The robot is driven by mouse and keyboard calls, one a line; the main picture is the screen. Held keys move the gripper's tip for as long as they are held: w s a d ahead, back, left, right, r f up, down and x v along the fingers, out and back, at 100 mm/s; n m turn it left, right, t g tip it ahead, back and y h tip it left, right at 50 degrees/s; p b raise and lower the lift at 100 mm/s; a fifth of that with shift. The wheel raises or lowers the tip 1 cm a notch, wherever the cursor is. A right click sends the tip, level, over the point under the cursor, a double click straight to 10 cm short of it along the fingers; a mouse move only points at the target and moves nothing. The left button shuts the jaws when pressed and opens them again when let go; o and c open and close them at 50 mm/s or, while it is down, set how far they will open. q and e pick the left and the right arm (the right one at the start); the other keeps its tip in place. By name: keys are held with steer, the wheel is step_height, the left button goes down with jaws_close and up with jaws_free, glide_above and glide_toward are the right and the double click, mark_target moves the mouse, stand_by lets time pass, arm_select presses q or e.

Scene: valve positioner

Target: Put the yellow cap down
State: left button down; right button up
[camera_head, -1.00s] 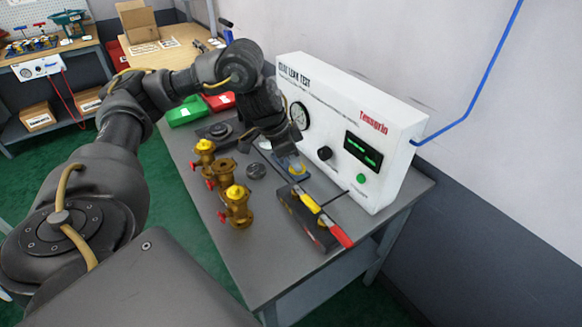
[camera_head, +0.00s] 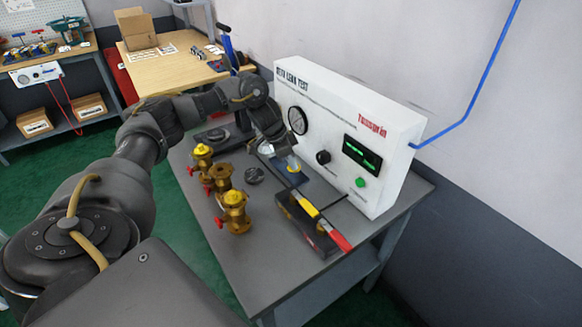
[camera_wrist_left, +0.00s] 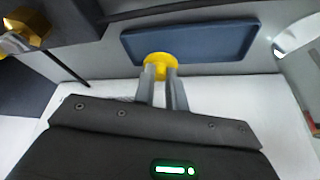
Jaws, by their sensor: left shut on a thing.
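My left gripper (camera_head: 291,165) is low over the bench, in front of the white leak test unit (camera_head: 350,130). In the left wrist view its two fingers are shut on the yellow cap (camera_wrist_left: 160,62). The cap appears at the near edge of a shallow blue tray (camera_wrist_left: 205,45); whether it touches the tray I cannot tell. The tray shows partly in the head view (camera_head: 300,177), under the fingers. The cap is not clear in the head view. My right gripper is not in view.
Several brass valves stand left of the tray, two with yellow tops (camera_head: 202,152) (camera_head: 234,196) and one without (camera_head: 221,175). A black round part (camera_head: 254,175) lies near them. The front bench top is clear.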

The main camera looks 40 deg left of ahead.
arm_select(q)
step_height(320, 180, down, 2)
steer(key=shift+f, duration=0.4)
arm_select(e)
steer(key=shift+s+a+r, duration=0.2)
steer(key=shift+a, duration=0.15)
arm_select(q)
steer(key=shift+s+f, duration=0.1)
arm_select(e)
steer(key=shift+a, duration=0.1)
arm_select(q)
steer(key=c, duration=1.4)
jaws_free()
steer(key=shift+c, duration=0.2)
